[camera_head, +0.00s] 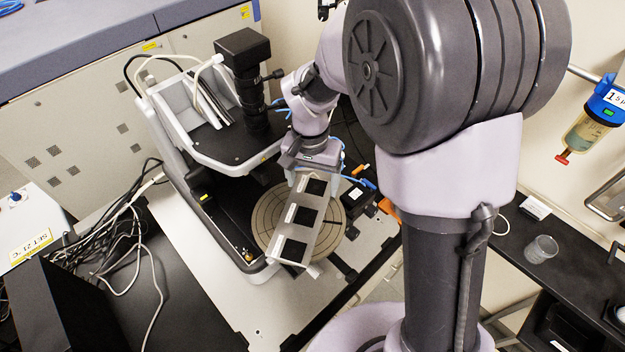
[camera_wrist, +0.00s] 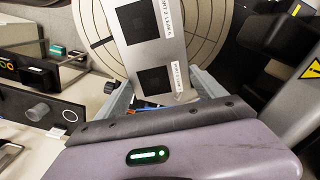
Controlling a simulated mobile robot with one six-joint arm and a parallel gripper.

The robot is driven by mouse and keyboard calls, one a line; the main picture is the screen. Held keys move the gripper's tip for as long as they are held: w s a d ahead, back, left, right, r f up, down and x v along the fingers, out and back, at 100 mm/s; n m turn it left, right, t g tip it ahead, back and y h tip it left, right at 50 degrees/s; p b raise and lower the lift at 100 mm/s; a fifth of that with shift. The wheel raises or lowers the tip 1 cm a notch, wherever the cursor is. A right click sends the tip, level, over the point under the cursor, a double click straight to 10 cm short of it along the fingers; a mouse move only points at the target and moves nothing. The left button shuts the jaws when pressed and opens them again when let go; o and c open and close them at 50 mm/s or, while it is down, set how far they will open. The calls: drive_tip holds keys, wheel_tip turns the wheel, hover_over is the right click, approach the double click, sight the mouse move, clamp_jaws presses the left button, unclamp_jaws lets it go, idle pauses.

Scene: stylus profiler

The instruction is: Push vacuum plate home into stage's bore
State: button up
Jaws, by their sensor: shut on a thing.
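The vacuum plate (camera_head: 300,225) appears as a long silver plate with three dark squares and white labels. It also shows in the wrist view (camera_wrist: 152,50), where part runs out of the top edge. My gripper (camera_head: 318,178) is shut on its near end in the wrist view (camera_wrist: 160,94), with a pale finger at each side. The plate lies across the round stage (camera_head: 262,228), a tan disc with rings and radial lines, and overhangs its edge in the head view. The bore is hidden, and I cannot tell whether the plate touches the stage or how deep it sits.
The profiler's white body and black column (camera_head: 245,80) rise behind and left of the stage. A small black box (camera_head: 357,196) stands right of the stage. Loose cables (camera_head: 115,225) lie at left.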

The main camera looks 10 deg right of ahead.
drive_tip(key=shift+f, duration=0.1)
drive_tip(key=o, duration=2)
drive_tip(key=shift+s+d, duration=0.1)
drive_tip(key=shift+o, duration=0.2)
wheel_tip(320, 180, up, 8)
drive_tip(key=p, duration=0.5)
drive_tip(key=shift+f, duration=0.35)
